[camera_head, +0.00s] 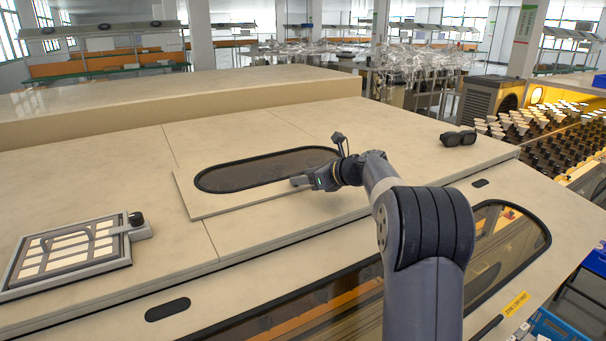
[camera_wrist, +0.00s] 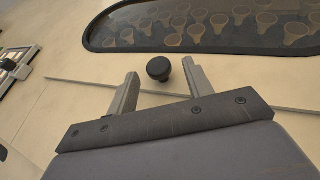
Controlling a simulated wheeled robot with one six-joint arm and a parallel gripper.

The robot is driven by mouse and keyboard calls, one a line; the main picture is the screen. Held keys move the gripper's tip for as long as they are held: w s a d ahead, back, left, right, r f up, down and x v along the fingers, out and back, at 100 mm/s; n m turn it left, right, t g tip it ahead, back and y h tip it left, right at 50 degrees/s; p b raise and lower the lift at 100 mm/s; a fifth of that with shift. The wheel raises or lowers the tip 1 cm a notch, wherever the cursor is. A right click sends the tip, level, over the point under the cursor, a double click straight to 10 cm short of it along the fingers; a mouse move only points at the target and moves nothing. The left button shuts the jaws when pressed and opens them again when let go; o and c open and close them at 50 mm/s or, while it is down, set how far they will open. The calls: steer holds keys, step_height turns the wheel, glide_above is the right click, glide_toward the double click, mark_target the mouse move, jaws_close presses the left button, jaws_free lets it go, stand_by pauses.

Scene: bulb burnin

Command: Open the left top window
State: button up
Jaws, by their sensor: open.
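The left top window (camera_head: 262,172) is a flat cream panel with a long dark oval pane, lying on top of the machine in the head view. Its pane also shows at the top of the wrist view (camera_wrist: 215,27), with rows of bulbs behind the glass. A round black knob (camera_wrist: 159,68) stands on the panel near its edge. My gripper (camera_head: 300,182) is open and low over the panel's front right part. In the wrist view its two fingers (camera_wrist: 160,72) stand on either side of the knob, with gaps visible. The knob is hidden in the head view.
A framed plate (camera_head: 70,256) with a black knob lies left on the machine top. Dark goggles (camera_head: 458,138) lie at the right rear. A raised cream block (camera_head: 180,105) runs along the back. The sloped front has a dark window (camera_head: 508,235).

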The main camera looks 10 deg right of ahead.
steer(key=shift+w+a+f, duration=0.2)
steer(key=shift+w+a, duration=0.15)
steer(key=shift+a, duration=0.1)
jaws_close()
stand_by(0.3)
